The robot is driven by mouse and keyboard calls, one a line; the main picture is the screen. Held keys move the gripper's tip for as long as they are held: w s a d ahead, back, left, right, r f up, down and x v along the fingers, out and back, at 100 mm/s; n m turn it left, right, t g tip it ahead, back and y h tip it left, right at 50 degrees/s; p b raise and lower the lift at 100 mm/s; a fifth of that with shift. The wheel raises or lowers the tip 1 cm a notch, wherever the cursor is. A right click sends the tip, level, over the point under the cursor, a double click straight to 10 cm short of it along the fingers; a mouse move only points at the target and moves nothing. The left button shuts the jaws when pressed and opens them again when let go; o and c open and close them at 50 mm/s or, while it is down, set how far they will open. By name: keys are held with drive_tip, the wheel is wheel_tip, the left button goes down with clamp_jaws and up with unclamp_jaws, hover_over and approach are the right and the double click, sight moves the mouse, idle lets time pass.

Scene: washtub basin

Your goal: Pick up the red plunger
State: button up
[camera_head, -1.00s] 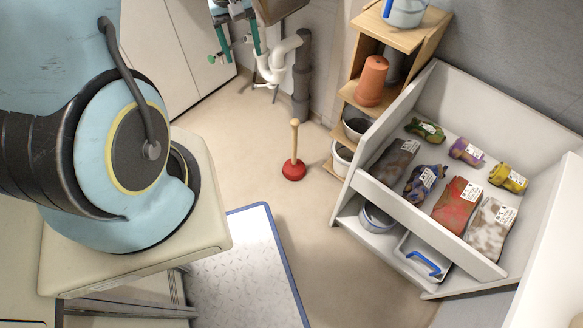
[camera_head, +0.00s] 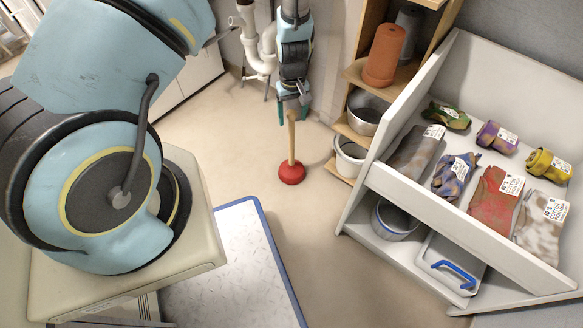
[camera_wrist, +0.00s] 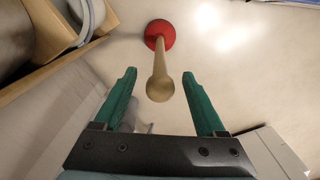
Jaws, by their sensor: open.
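The red plunger (camera_head: 291,173) stands upright on the beige floor, with its wooden handle pointing up. My gripper (camera_head: 293,113) is at the top of the handle in the head view, with the handle's upper end partly hidden by it. In the wrist view, the plunger's red cup (camera_wrist: 160,34) is below and the rounded handle end (camera_wrist: 160,88) faces the camera. My gripper (camera_wrist: 161,88) is open, with one green finger on each side of the handle end. I see a gap between the handle and each finger.
White pipes (camera_head: 262,62) are behind at the left. The floor around the plunger is clear.

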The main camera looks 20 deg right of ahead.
sight(292, 127)
drive_tip(key=f, duration=0.2)
drive_tip(key=f+b, duration=0.1)
drive_tip(key=f, duration=0.3)
drive_tip(key=shift+w+b, duration=0.3)
drive_tip(key=shift+b, duration=0.05)
clamp_jaws()
idle(0.4)
